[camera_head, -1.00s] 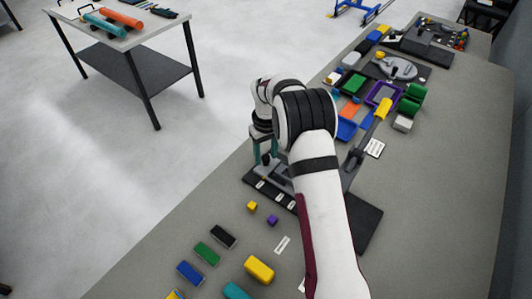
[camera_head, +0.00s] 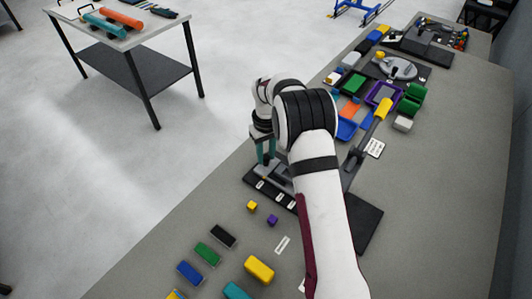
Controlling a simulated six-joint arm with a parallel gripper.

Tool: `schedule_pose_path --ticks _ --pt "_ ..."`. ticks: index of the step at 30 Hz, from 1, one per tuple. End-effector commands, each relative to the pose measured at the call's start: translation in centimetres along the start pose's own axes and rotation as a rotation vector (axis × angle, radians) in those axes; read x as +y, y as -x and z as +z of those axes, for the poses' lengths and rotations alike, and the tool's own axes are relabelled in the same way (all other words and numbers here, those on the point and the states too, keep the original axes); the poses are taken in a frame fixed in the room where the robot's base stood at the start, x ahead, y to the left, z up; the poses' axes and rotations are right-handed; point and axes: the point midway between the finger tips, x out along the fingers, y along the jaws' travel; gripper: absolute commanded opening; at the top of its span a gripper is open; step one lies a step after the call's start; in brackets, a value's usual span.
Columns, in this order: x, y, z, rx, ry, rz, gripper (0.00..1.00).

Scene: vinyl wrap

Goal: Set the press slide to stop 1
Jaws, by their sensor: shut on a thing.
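The knob is hardly visible between the fingers. I cannot read the label numbers or tell exactly which stop the slide is at.
A yellow cube (camera_head: 252,206) and a purple cube (camera_head: 272,220) lie in front of the track. Coloured blocks, including a green one (camera_head: 207,253), lie nearer. Bins, among them a purple-rimmed tray (camera_head: 372,91), stand behind. The bench's right side is clear.

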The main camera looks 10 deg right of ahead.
Motion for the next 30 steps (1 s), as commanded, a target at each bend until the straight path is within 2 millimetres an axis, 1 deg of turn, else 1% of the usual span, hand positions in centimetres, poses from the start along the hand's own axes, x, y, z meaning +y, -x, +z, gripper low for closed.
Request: schedule_pose_path --ticks 17,20,24,27,30 --pt "-0.1 0.1 0.0 0.0 -0.001 -0.003 0.0" --pt "0.5 0.1 1.0 -0.003 -0.003 -0.003 0.0" --pt "1.8 0.1 3.7 -0.002 -0.005 -0.002 0.0" --pt "2.6 0.1 5.3 -0.002 -0.004 -0.001 0.0" --pt "2.9 0.1 6.1 -0.001 -0.002 -0.001 0.0"
